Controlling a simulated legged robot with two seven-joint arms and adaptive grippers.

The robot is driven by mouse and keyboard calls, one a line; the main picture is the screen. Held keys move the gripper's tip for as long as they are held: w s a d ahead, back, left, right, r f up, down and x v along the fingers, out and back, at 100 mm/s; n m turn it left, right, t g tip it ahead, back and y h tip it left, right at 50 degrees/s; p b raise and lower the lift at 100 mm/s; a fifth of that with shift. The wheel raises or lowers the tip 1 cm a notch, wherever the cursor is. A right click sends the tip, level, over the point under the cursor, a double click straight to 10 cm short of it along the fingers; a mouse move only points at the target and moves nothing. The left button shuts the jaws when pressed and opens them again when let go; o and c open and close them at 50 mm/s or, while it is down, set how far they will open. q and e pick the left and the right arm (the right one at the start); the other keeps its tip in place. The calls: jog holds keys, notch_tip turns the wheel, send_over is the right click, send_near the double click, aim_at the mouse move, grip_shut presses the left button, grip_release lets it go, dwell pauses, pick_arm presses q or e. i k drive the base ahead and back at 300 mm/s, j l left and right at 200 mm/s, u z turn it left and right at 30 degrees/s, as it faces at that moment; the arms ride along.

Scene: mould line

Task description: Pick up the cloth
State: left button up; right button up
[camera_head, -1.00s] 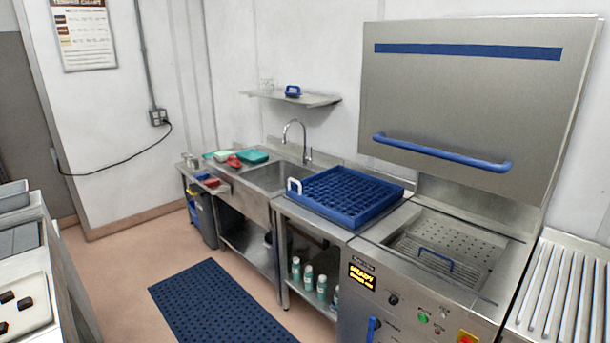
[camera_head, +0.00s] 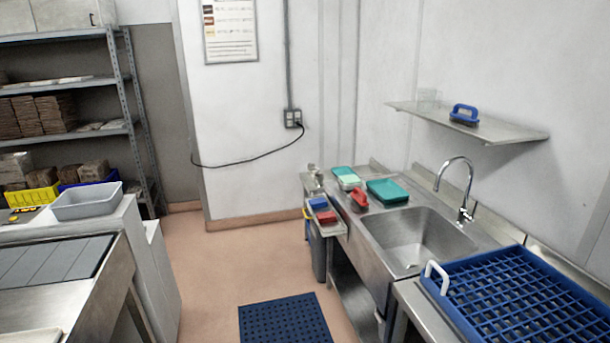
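I cannot tell for sure which thing is the cloth. Small blue (camera_head: 318,203) and red (camera_head: 326,217) pieces, perhaps folded cloths, lie in a narrow tray at the left end of the sink unit. Beside them on the sink's ledge are a red object (camera_head: 360,202), a pale green and white block (camera_head: 348,181) and a teal tray (camera_head: 388,192). These are too small to make out well. Neither of my grippers is in view.
The steel sink (camera_head: 408,243) with its tap is at right, next to a blue rack (camera_head: 520,295). A wall shelf (camera_head: 500,131) holds a blue-handled brush (camera_head: 464,114). A blue mat (camera_head: 284,320) lies on the open floor. A bench with a grey bin (camera_head: 87,204) stands at left.

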aim_at(322, 202)
jog(key=i+j+u, duration=0.15)
jog(key=i, duration=0.75)
jog(key=i+j+u, duration=0.15)
jog(key=i, duration=0.8)
